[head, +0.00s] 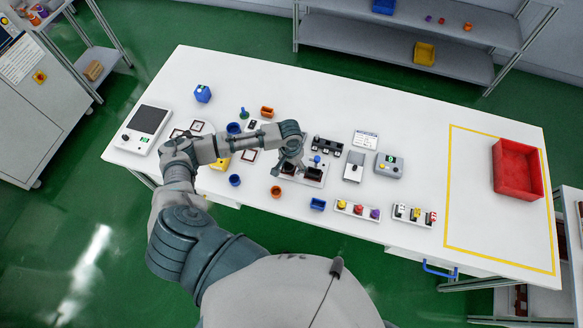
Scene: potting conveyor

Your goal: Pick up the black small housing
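A light grey fixture (324,163) stands near the middle of the white table, with a dark, black-looking small housing (313,173) on its right side. A second dark piece shows on its left side, partly hidden by my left gripper (288,167). My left gripper points down over this left side. Its fingers are small and dark against the piece, so I cannot tell whether they are open, shut or touching it. My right gripper is not in view.
A black slotted block (327,146) stands behind the fixture. A grey device (389,165) and a white stand (354,166) are to the right. Small blue and orange cups lie around. A red bin (517,170) is at the far right, beside clear table inside a yellow outline.

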